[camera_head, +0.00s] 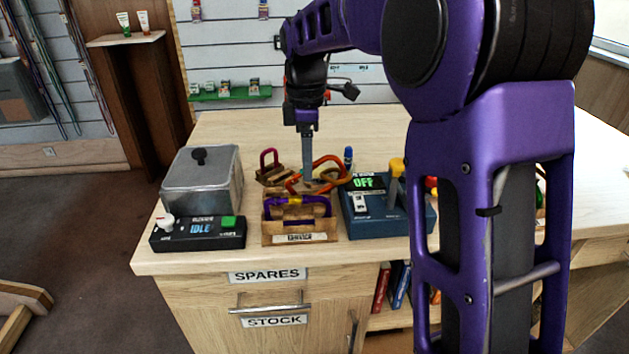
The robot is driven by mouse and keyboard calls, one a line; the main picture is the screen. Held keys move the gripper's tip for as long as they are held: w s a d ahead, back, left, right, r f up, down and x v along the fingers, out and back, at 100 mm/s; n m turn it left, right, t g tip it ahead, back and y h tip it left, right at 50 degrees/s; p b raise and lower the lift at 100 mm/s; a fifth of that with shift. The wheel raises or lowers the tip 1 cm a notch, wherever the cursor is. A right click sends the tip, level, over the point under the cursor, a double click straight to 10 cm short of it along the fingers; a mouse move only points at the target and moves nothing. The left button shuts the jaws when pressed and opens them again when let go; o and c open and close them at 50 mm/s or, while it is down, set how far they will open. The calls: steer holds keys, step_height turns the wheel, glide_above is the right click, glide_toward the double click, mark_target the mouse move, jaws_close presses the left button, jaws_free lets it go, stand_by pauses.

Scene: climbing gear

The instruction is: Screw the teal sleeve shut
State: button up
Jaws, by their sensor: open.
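I cannot make out a teal sleeve; it may be hidden or too small to tell. A wooden rack (272,239) on the counter holds carabiners. A purple carabiner (324,206) with a yellow sleeve (290,200) lies across its front. An orange carabiner (331,163) sits behind it, and a dark pink one (269,156) stands at the back left. My gripper (308,178) points down over the rack, open, with its fingers beside or in front of the orange carabiner. I cannot tell whether they touch it.
A metal box (203,180) and a control panel reading IDLE (190,236) stand left of the rack. A blue device reading OFF (375,208) with a yellow-topped lever (397,170) stands close on the right. The counter (240,130) behind is mostly clear. My arm hides the right side.

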steer(key=shift+w+p, duration=1)
steer(key=shift+p, duration=0.05)
steer(key=shift+f, duration=0.15)
steer(key=shift+f+b, duration=0.85)
steer(key=shift+f, duration=0.4)
steer(key=shift+s, duration=0.15)
steer(key=shift+s+b, duration=0.3)
steer(key=shift+s, duration=0.55)
steer(key=r+p, duration=0.2)
steer(key=p, duration=0.1)
steer(key=shift+w+r, duration=0.2)
steer(key=shift+r, duration=0.2)
